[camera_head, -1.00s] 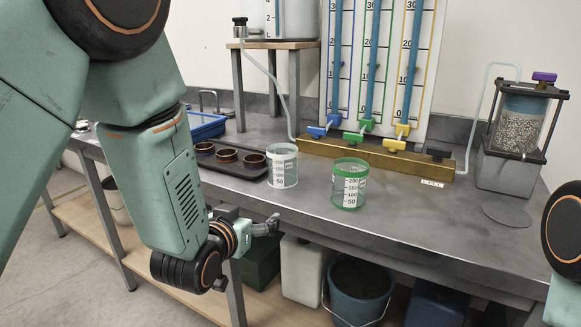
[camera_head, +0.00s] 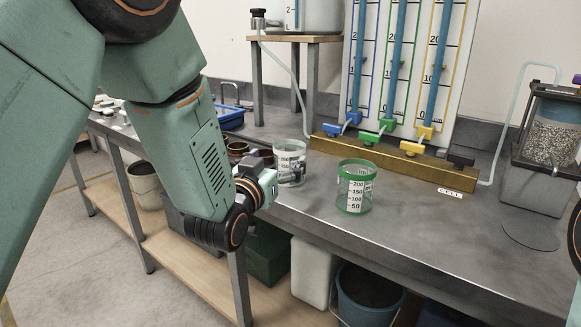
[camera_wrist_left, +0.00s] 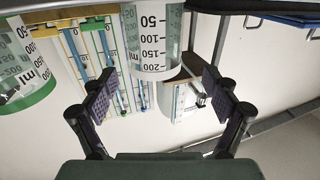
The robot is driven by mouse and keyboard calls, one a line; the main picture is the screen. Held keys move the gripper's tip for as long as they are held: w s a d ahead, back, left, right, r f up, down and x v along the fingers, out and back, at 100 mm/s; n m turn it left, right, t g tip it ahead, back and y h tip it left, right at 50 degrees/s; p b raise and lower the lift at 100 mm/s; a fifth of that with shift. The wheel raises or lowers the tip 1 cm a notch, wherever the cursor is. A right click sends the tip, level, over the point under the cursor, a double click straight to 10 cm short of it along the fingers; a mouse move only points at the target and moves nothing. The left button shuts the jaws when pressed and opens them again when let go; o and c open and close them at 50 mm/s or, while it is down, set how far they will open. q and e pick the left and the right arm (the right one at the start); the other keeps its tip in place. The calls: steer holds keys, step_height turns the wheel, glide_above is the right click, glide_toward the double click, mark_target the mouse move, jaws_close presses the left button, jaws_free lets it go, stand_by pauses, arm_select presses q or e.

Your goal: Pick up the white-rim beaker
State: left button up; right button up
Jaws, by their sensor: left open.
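The white-rim beaker (camera_head: 288,150) stands upright on the grey metal bench near its front edge. My left gripper (camera_head: 293,172) is just in front of it and hides part of its lower side. In the left wrist view, which is upside down, the beaker (camera_wrist_left: 152,38) shows its black scale and lies ahead between the two open fingers of the gripper (camera_wrist_left: 160,90). The fingers look apart from it and hold nothing. My right gripper is out of view.
A green-rim beaker (camera_head: 355,188) stands to the right on the bench, also in the wrist view (camera_wrist_left: 25,75). Dark round pieces (camera_head: 238,149) sit behind the gripper. A brass valve block (camera_head: 400,164) runs along the back. The front right bench top is clear.

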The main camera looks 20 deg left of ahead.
mark_target(283, 153)
arm_select(q)
steer(key=w, duration=0.2)
steer(key=w+d+b, duration=0.1)
steer(key=shift+w+r, duration=0.15)
steer(key=shift+w, duration=0.25)
steer(key=shift+w+a+r, duration=0.1)
steer(key=shift+w+a, duration=0.1)
steer(key=shift+w, duration=0.3)
steer(key=shift+w+d, duration=0.3)
steer(key=shift+d, duration=0.05)
steer(key=shift+s+a, duration=0.15)
steer(key=shift+a, duration=0.1)
steer(key=shift+c, duration=1.2)
steer(key=shift+d, duration=0.2)
steer(key=c, duration=0.5)
steer(key=shift+a, duration=0.1)
steer(key=c, duration=0.4)
steer(key=shift+c, duration=0.2)
